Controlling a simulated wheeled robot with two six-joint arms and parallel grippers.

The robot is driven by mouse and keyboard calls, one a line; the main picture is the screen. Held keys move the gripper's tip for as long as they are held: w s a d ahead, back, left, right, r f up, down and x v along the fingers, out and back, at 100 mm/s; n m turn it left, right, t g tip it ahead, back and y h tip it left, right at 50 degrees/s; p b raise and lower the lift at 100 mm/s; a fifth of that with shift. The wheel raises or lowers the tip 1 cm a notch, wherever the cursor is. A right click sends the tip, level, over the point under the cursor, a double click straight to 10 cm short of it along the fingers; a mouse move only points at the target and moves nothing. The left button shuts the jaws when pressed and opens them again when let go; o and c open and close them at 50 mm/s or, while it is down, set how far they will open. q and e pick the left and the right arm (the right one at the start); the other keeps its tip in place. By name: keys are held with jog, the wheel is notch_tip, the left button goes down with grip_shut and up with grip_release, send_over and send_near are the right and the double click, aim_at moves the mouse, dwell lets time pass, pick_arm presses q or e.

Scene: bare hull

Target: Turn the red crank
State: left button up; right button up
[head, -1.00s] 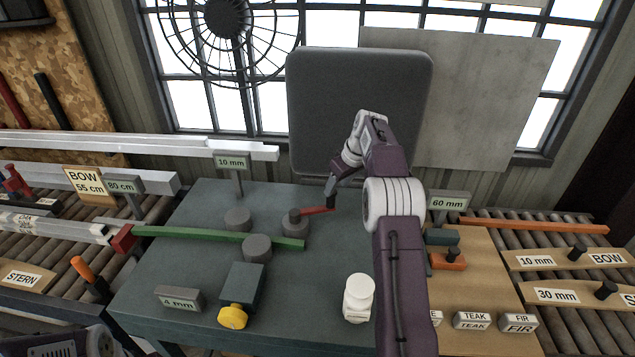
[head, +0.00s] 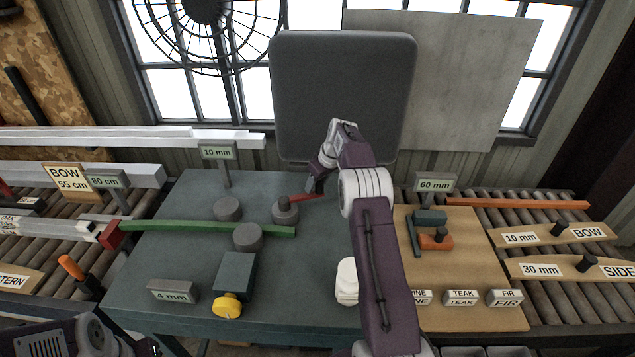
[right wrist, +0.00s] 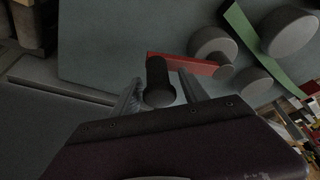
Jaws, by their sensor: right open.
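The red crank (head: 302,197) is a flat red arm on a grey roller on the dark bench. In the head view it points right, toward my right gripper (head: 318,185). In the right wrist view the red arm (right wrist: 185,64) runs to a dark upright handle (right wrist: 158,82). The handle stands between the two fingers of my right gripper (right wrist: 160,92), which is open around it. Gaps seem to show beside the handle, but contact is hard to judge. My left gripper is not visible; only part of my left arm shows at the lower left.
A green strip (head: 200,229) lies between grey rollers left of the crank. A dark grey panel (head: 342,95) rises behind.

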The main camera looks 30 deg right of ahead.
jog(key=shift+w+f, duration=0.1)
jog(key=shift+f, duration=0.05)
jog(key=c, duration=0.4)
grip_shut()
dwell(0.8)
